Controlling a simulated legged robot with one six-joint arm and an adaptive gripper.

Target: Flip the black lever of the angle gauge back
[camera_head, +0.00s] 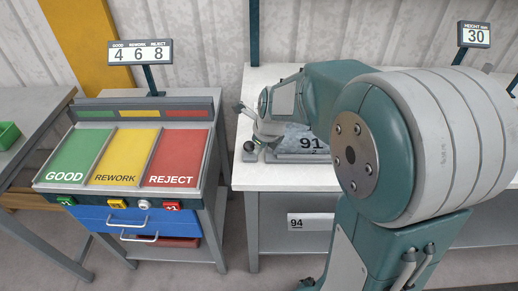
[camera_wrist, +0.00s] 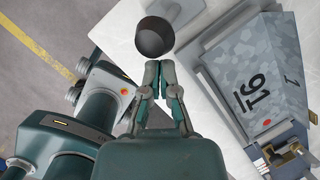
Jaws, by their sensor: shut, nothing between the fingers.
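The black round knob (camera_wrist: 154,37) of the lever shows in the wrist view just beyond my fingertips. It also shows in the head view (camera_head: 248,147), low at the left front of the white table, beside the part marked 91. My gripper (camera_wrist: 158,66) is shut and empty, its fingertips close below the knob in the picture. I cannot tell whether they touch it.
The white table (camera_head: 340,180) carries a height display (camera_head: 474,35) reading 30. Left of it stands a sorting station with green GOOD (camera_head: 70,160), yellow REWORK (camera_head: 124,160) and red REJECT (camera_head: 178,160) fields. A metal fixture (camera_wrist: 285,150) with brass parts sits at lower right.

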